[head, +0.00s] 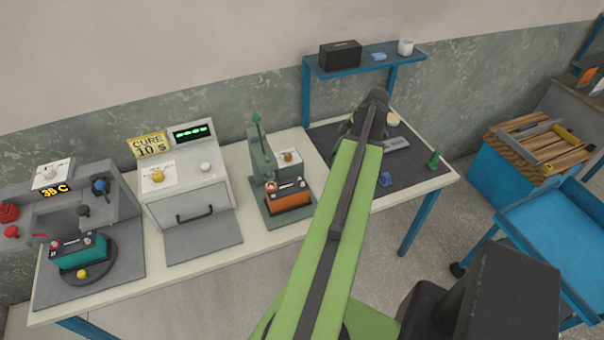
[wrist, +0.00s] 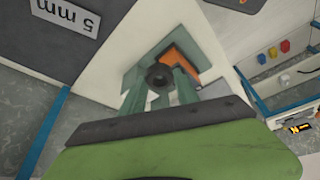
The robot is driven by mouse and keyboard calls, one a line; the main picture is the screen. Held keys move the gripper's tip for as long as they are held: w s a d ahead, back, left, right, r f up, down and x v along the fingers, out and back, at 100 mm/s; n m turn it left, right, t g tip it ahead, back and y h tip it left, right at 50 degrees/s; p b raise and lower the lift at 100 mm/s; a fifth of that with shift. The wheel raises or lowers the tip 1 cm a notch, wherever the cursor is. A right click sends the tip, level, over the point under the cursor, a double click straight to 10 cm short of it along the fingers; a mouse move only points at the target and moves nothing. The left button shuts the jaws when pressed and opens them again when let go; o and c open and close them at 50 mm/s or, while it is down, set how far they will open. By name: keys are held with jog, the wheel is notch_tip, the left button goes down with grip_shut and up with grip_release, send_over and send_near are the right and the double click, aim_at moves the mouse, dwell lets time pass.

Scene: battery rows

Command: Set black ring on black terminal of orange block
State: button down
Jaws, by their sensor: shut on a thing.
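The orange block (head: 290,199), with a dark top, sits on the base of a green press in the head view. A reddish ring shows at its left end; the black terminal (head: 302,184) is at the right end, too small to make out well. My gripper (wrist: 160,82) is shut on the black ring (wrist: 158,74) in the wrist view. The ring is held up in the air, apart from the orange block (wrist: 186,52), which shows behind it, partly hidden. In the head view my green arm hides the fingers and ring.
The green press (head: 257,150) rises beside the orange block. A grey oven-like box (head: 188,190) and a teal block (head: 80,252) stand to the left. A dark mat (head: 405,172) with small items lies right, below a blue shelf (head: 365,65).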

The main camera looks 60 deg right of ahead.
jog(key=b, duration=0.7)
send_over(302, 183)
jog(key=s+d, duration=0.1)
jog(key=s, duration=0.1)
jog(key=f, duration=0.6)
jog(key=shift+w+f, duration=0.2)
jog(key=shift+w, duration=0.05)
jog(key=shift+w+a, duration=0.3)
jog(key=shift+w, duration=0.05)
notch_tip(302, 183, down, 4)
jog(key=b, duration=0.5)
jog(key=shift+f, duration=0.25)
jog(key=c, duration=0.9)
grip_release()
jog(key=shift+r, duration=0.1)
jog(key=p+v, duration=1.1)
jog(key=v, duration=0.1)
jog(key=shift+r+p, duration=0.15)
jog(key=shift+p, duration=0.25)
